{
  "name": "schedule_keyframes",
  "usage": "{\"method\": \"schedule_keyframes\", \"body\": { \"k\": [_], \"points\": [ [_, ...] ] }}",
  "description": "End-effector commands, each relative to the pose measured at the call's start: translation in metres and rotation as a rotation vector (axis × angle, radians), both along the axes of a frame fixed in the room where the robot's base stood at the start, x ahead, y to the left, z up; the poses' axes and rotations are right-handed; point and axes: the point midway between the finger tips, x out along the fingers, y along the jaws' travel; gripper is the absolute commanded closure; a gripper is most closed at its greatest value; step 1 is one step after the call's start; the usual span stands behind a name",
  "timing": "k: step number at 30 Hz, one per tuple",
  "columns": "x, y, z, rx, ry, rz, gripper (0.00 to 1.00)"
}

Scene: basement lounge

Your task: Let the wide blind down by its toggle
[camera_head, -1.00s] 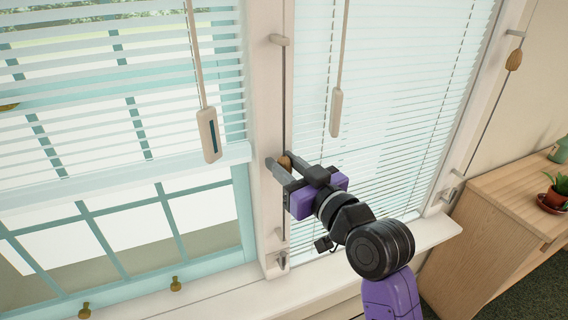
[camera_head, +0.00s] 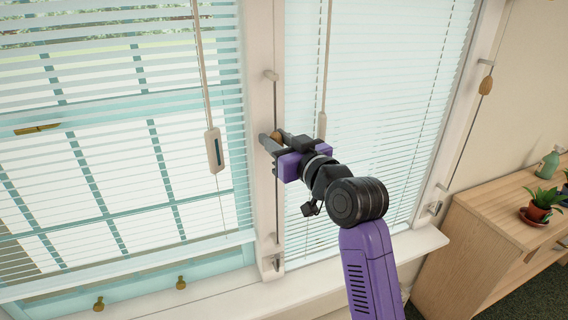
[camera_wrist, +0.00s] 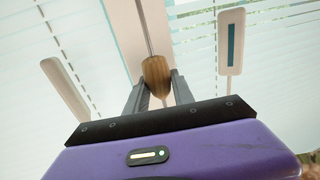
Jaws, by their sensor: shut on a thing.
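The wide blind (camera_head: 122,265) hangs on the left window, its slats let down over most of the panes and its bottom rail near the lower sash. A wooden toggle (camera_wrist: 156,76) on a thin cord runs along the white post between the two windows. My gripper (camera_head: 270,138) is shut on this toggle, below the upper peg (camera_head: 270,75) on the post. The toggle also shows between the fingers in the head view (camera_head: 277,135), partly hidden by them. In the wrist view the fingers (camera_wrist: 156,88) close on its sides.
A wand with a blue stripe (camera_head: 214,150) hangs left of my gripper, and a plain wand (camera_head: 322,125) hangs close on its right. The narrower blind (camera_head: 390,100) is down. A second toggle (camera_head: 486,85) hangs at far right. A wooden cabinet (camera_head: 480,235) holds potted plants.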

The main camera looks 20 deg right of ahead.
Motion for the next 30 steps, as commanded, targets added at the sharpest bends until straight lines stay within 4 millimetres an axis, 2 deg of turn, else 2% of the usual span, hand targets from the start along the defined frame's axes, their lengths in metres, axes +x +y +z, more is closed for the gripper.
{"method": "schedule_keyframes", "body": {
  "k": [1,6,10,15,27,28,30],
  "points": [
    [0.005,0.0,0.021,-0.001,-0.006,0.0,1.0],
    [0.009,0.0,0.055,0.0,-0.005,0.0,1.0],
    [0.009,0.0,0.072,-0.001,-0.002,0.0,1.0],
    [0.009,0.0,0.083,-0.001,-0.002,0.0,1.0],
    [0.009,0.0,0.088,0.001,-0.008,0.0,1.0],
    [0.009,0.0,0.088,0.001,-0.009,0.0,0.67],
    [0.009,0.0,0.088,0.001,-0.009,0.0,0.53]
  ]
}}
